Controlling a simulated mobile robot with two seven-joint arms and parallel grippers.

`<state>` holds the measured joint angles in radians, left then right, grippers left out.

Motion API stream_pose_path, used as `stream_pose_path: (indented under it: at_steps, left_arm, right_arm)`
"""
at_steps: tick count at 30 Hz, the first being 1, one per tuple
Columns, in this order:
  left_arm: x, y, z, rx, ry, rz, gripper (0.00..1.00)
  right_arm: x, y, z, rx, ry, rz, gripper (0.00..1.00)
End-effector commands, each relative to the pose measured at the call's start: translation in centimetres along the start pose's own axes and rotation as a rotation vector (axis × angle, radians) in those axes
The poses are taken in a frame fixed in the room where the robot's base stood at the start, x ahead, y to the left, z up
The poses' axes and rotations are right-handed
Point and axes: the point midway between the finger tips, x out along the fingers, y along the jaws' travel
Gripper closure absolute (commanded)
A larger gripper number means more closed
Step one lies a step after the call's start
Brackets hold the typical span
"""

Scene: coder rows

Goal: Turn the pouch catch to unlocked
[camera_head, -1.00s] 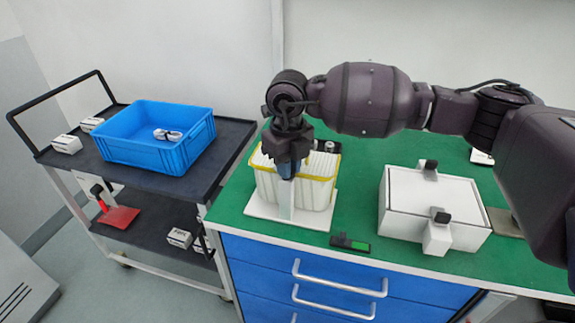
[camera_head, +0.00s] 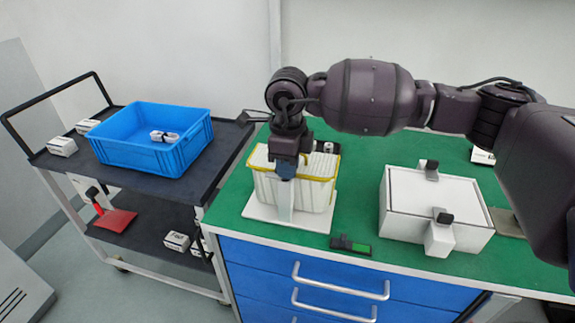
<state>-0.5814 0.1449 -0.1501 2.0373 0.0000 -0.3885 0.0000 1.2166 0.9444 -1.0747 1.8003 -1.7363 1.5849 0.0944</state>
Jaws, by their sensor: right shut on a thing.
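A white ribbed pouch container (camera_head: 312,193) with a yellow rim stands on a white base plate (camera_head: 310,222) on the green worktop. A pale upright post (camera_head: 285,203) stands at its front. My right gripper (camera_head: 286,172) points down at the top of this post, in front of the container. It is shut on a small part there, which looks like the pouch catch. The fingers and wrist hide most of that part, so its turn position cannot be told. My left gripper is not in view.
A white box with two black-knobbed clamps (camera_head: 408,200) stands to the right. A trolley at left carries a blue crate (camera_head: 142,153) and small white boxes (camera_head: 62,147).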

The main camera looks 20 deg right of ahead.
Motion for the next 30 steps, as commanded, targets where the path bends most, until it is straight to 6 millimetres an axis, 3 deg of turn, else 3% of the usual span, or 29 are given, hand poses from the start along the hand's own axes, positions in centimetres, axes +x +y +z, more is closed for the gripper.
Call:
stream_pose_path:
  at_steps: [14,15,19,30]
  left_arm:
    - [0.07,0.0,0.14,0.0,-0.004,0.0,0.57]
    - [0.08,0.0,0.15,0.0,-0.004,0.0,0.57]
    - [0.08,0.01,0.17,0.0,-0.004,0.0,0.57]
    - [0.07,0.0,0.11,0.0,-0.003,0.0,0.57]
  right_arm:
    - [-0.21,-0.07,0.05,-0.014,-0.003,-0.003,1.0]
    - [-0.21,-0.07,0.05,-0.014,-0.003,-0.003,0.81]
    - [-0.17,-0.05,0.04,-0.013,-0.002,-0.002,0.61]
    - [-0.57,-0.04,0.04,-0.012,-0.002,-0.002,0.6]
